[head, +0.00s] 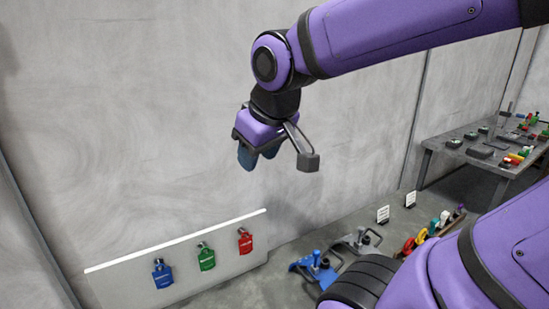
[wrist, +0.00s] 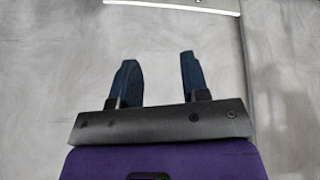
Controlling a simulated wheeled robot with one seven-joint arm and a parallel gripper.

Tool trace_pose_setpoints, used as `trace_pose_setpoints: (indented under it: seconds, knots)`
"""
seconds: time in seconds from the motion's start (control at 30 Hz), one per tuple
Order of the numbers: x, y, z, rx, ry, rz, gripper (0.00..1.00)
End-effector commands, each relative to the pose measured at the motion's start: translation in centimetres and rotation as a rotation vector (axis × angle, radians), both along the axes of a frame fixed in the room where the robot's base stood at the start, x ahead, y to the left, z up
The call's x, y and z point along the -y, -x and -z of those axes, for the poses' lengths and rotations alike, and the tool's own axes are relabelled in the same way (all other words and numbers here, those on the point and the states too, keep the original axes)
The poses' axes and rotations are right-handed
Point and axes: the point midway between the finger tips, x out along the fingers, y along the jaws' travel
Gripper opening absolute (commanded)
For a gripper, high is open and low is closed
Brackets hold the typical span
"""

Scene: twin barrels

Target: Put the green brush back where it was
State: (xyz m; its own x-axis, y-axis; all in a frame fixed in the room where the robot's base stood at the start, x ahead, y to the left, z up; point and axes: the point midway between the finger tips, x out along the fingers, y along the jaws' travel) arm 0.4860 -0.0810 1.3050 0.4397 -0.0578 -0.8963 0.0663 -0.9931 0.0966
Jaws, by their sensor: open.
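My gripper (head: 258,157) hangs from my purple arm in front of the grey wall in the head view, above the low board. In the wrist view its two dark blue fingers (wrist: 159,76) stand apart with only grey surface between them, so it is open and empty. I cannot make out a green brush for certain. A small green item (head: 434,226) stands in a row of coloured things on the floor at the right, too small to identify. The wrist view shows no green brush.
A grey board (head: 180,280) with a white top edge carries blue, green (head: 207,258) and red tags. Blue (head: 318,268) and grey clamp-like tools lie on the floor, near two small white signs. A table (head: 470,152) with many small parts stands at the right.

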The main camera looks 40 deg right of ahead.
Motion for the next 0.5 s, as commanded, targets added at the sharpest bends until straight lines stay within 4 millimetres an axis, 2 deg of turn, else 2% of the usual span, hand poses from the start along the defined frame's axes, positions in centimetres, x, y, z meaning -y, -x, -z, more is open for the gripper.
trace_pose_setpoints:
  seconds: [0.03, 0.1, 0.2, 0.33, 0.5]
  knots:
    - [-0.3, 1.4, -0.5, 0.009, -0.021, 0.015, 0.42]
    - [-0.6, 2.9, -0.8, 0.011, -0.05, 0.035, 0.42]
    - [-1.0, 4.5, -1.1, 0.011, -0.078, 0.053, 0.42]
    - [-1.2, 5.6, -1.2, 0.009, -0.097, 0.065, 0.42]
    - [-1.3, 5.7, -1.2, 0.008, -0.102, 0.068, 0.42]
